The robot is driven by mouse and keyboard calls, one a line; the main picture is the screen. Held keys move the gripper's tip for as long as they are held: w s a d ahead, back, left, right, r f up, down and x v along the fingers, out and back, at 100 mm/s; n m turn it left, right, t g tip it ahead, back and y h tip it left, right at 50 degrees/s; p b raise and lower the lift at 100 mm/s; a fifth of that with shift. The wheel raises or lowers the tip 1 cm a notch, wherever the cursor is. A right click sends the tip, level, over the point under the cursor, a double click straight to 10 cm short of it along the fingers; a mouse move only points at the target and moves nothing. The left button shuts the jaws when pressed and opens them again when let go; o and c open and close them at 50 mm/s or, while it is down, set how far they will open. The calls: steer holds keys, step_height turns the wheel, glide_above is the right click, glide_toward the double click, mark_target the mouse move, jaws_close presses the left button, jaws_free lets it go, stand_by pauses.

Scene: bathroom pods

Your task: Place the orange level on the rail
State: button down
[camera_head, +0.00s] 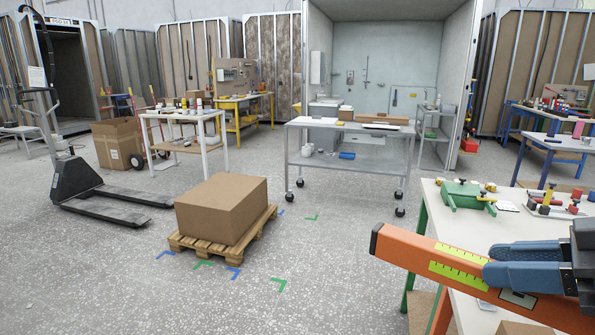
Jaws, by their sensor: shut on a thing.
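The orange level (415,247) is a long bar with a black end cap and a yellow scale strip, at the lower right. It slants down to the right in the picture. My gripper (488,262), with blue-grey fingers, is shut on the level near its middle, above the right-hand table (448,215). The level's right end runs out past the fingers to the frame's edge. A small pale rail (405,92) shows on the back wall of the open bathroom pod; I cannot tell if it is the task's rail.
A green fixture (468,194) and a red-clamped fixture (553,203) stand on the right-hand table. A wheeled metal trolley (345,165) stands before the pod. A carton (222,208) sits on a pallet, with a pallet jack (85,190) beside it. Open floor lies mid-frame.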

steer(key=w+a+f+m+t+h, duration=0.1)
steer(key=f+m+h, duration=0.3)
steer(key=f, duration=1)
steer(key=w+a+f+m+t+h, duration=0.2)
steer(key=f+m+h, duration=0.3)
steer(key=f, duration=1)
steer(key=shift+w+a+t, duration=0.25)
steer(key=shift+w+t, duration=0.05)
steer(key=shift+t, duration=0.1)
